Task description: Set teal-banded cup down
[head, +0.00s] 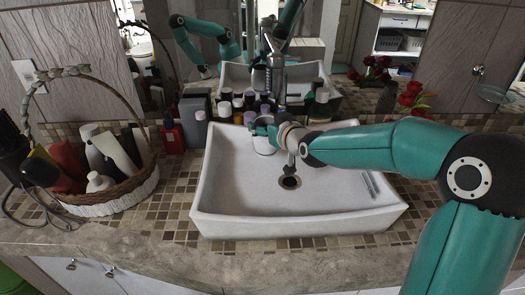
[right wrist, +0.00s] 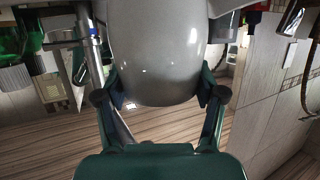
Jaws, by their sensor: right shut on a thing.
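A pale cup (head: 264,146) is held over the back left part of the white sink basin (head: 230,190). My right gripper (head: 262,130) is shut around it, with the arm reaching in from the right. In the right wrist view the cup (right wrist: 160,50) is a large, smooth grey-white body between the two fingers of my right gripper (right wrist: 162,97). No teal band can be told apart from the teal gripper in the head view. The cup's underside is hard to see, so I cannot tell if it touches anything. My left gripper is not in view.
The faucet (head: 277,80) rises behind the gripper. Several bottles (head: 195,125) line the back edge. A wicker basket (head: 125,192) with bottles stands at the left. The drain (head: 289,182) is in the basin. Red flowers (head: 412,94) stand at the back right. The tiled counter front is clear.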

